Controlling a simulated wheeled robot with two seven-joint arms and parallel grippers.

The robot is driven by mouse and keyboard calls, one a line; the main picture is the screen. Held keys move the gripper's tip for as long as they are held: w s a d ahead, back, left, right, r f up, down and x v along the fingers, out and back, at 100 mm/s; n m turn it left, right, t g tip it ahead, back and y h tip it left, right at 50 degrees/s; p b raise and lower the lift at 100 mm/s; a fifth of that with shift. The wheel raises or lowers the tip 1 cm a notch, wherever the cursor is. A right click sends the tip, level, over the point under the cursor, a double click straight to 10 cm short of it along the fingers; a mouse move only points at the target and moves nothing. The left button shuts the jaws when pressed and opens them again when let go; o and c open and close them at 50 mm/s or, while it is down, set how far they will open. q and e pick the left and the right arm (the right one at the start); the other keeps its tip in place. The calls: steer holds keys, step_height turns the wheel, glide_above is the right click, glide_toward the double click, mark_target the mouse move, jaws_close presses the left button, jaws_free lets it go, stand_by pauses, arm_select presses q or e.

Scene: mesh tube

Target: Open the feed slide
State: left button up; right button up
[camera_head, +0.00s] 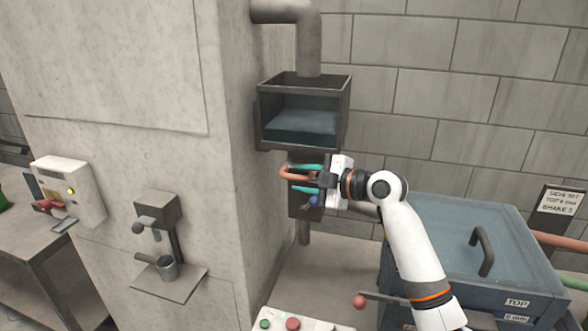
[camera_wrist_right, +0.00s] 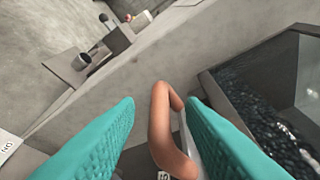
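The feed slide's copper-coloured loop handle (camera_head: 286,173) sticks out below the dark feed hopper (camera_head: 262,118), which has a glass front and dark material inside. My right gripper (camera_head: 295,179) is at the handle, with its teal fingers spread above and below it. In the right wrist view the handle (camera_wrist_right: 160,125) lies between the two fingers, nearer the right one, with a clear gap to the left one. The gripper is open and I see no grip on the handle. The slide plate itself is mostly hidden behind the gripper. My left gripper is not in view.
A concrete column (camera_head: 215,190) stands left of the hopper, carrying a sampling cup bracket (camera_head: 165,265) and a switch box (camera_head: 70,190). A blue-grey screen box (camera_head: 440,235) labelled TOP stands below right. A button panel (camera_head: 292,324) sits at the bottom.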

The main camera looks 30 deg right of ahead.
steer(key=shift+p+x, duration=0.45)
steer(key=shift+x, duration=1.15)
jaws_close()
